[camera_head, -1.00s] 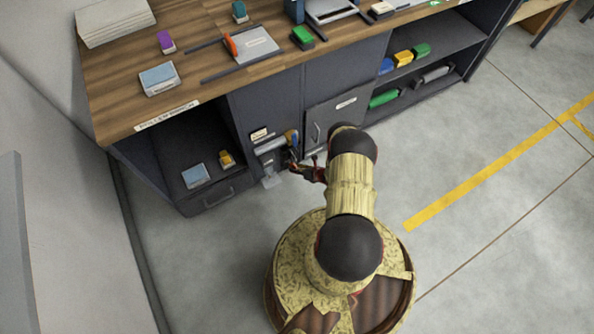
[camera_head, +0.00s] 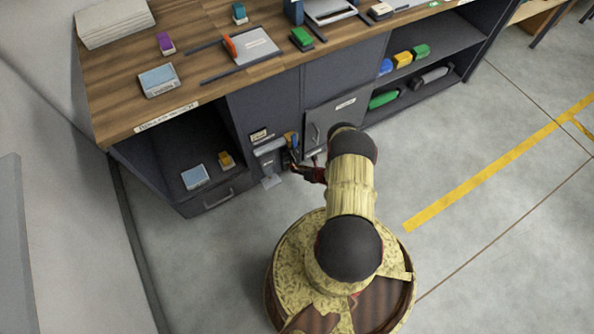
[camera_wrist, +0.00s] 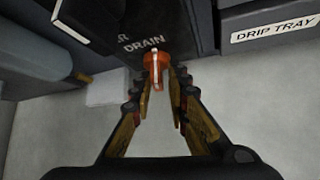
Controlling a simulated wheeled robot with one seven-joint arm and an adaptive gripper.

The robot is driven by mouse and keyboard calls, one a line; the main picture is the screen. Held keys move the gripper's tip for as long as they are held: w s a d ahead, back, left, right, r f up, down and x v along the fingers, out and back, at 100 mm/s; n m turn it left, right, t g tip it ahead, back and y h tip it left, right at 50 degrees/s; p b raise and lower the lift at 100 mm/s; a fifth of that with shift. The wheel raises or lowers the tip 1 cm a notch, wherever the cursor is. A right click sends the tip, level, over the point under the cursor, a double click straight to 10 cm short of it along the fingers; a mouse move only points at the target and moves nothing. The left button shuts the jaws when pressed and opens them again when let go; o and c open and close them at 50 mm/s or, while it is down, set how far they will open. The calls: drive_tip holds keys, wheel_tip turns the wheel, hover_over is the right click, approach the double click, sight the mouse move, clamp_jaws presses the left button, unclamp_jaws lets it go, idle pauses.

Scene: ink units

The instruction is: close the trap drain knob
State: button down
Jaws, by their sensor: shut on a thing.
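The trap drain knob (camera_wrist: 155,62) is orange-red with a white line along it. In the wrist view it sits on a dark face beneath the printed word DRAIN. My gripper (camera_wrist: 160,78) reaches up to the knob, with one fingertip on each side, and is shut on it. In the head view my gripper (camera_head: 296,168) is small at the front of the dark grey cabinet, and the knob cannot be made out there.
A DRIP TRAY label (camera_wrist: 274,32) is to the right in the wrist view. A blue-grey cylinder (camera_wrist: 40,58) lies to the left. A cabinet door with a handle (camera_head: 332,121) is close to my arm. The floor (camera_head: 470,245) to the right is clear.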

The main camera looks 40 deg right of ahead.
drive_tip(key=shift+w+a+n+g+h+p, duration=0.1)
drive_tip(key=shift+a+n+g+h+p, duration=0.2)
drive_tip(key=shift+n+h+p, duration=0.35)
drive_tip(key=shift+a+n+g+h+p, duration=0.2)
drive_tip(key=shift+a+n+h+p, duration=0.25)
drive_tip(key=shift+h+p, duration=0.4)
drive_tip(key=c, duration=1.9)
unclamp_jaws()
drive_tip(key=shift+d, duration=0.25)
drive_tip(key=shift+r, duration=0.1)
